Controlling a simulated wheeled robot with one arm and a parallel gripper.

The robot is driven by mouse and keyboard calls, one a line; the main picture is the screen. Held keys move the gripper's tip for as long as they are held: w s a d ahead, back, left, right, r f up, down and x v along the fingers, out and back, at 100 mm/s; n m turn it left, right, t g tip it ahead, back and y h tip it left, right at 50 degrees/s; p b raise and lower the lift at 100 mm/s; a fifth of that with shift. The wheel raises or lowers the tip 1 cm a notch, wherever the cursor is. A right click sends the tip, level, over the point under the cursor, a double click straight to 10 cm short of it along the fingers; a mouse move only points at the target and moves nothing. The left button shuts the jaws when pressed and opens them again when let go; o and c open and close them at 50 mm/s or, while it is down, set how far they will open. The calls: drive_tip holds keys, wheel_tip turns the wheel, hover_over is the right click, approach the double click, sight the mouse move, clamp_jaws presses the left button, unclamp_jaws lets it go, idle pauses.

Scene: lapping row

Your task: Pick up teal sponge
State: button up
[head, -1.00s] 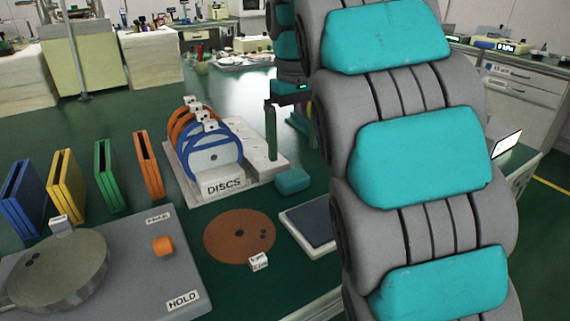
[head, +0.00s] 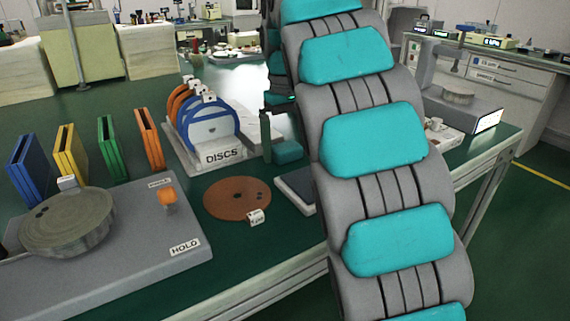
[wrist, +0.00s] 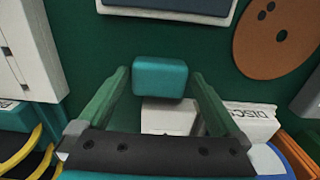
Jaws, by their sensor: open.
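The teal sponge (head: 287,151) lies on the green bench top, just right of the disc rack. In the wrist view the sponge (wrist: 159,77) is a small rounded block between and slightly beyond the fingertips. My gripper (wrist: 160,80) is open, with one green finger on each side of the sponge, and nothing is held. In the head view one green finger of my gripper (head: 268,138) shows beside the sponge. The rest of the gripper is largely hidden by my arm. I cannot tell how high the fingertips are above the bench.
The white disc rack (head: 222,157) with upright blue and orange rings stands close on the left. A copper disc (head: 237,198) and a dark-topped pad (head: 297,189) lie in front. A grey lapping machine (head: 140,240) and coloured holders stand further left.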

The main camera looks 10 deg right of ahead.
drive_tip(key=shift+f, duration=0.2)
drive_tip(key=c, duration=1.2)
